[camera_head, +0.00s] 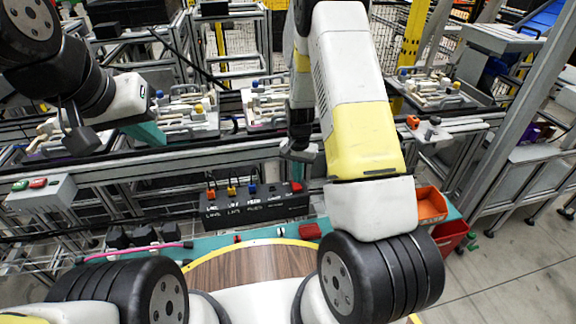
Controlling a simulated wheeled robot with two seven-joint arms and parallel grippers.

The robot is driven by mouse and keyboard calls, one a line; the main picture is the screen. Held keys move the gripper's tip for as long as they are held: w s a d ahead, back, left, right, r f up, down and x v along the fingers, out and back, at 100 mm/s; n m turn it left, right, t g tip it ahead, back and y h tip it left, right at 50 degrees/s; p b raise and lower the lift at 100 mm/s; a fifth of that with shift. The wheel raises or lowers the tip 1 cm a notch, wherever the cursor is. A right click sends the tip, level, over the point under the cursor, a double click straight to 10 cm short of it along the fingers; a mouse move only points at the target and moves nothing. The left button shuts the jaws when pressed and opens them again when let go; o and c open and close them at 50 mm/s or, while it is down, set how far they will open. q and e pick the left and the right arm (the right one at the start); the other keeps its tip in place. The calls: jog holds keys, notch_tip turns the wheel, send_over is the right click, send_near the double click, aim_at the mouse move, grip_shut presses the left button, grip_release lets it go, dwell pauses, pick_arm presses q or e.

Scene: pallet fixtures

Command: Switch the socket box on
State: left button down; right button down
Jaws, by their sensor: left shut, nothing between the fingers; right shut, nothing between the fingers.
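The socket box (255,208) is a long black box with white labels on its front. It stands on the teal-edged bench below the middle of the head view. Orange, yellow and blue plugs or knobs stand along its top, and a small red part (297,187) is at its right end. My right gripper (298,152) is shut and empty, pointing down above the right end of the box, apparently apart from it. My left gripper (80,140) is shut and empty at the upper left, far from the box.
A grey button box (40,193) with green and red buttons is at the left. An orange bin (431,205) and a red bin (450,235) are at the right. A conveyor rail with fixture trays (185,112) runs behind. A pink cable (140,250) lies on the bench.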

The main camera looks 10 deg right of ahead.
jog(key=shift+r, duration=2.2)
notch_tip(320, 180, up, 13)
jog(key=n+t+y, duration=0.1)
jog(key=t, duration=0.1)
send_over(297, 187)
jog(key=s, duration=0.3)
jog(key=s+a+r+n+t, duration=0.1)
jog(key=s+a+r+n, duration=0.1)
jog(key=s+r, duration=0.6)
jog(key=s+r+n+t+y, duration=0.1)
jog(key=s+r+n+t, duration=0.2)
jog(key=s+r, duration=0.8)
jog(key=shift+s, duration=1.15)
jog(key=shift+w, duration=0.1)
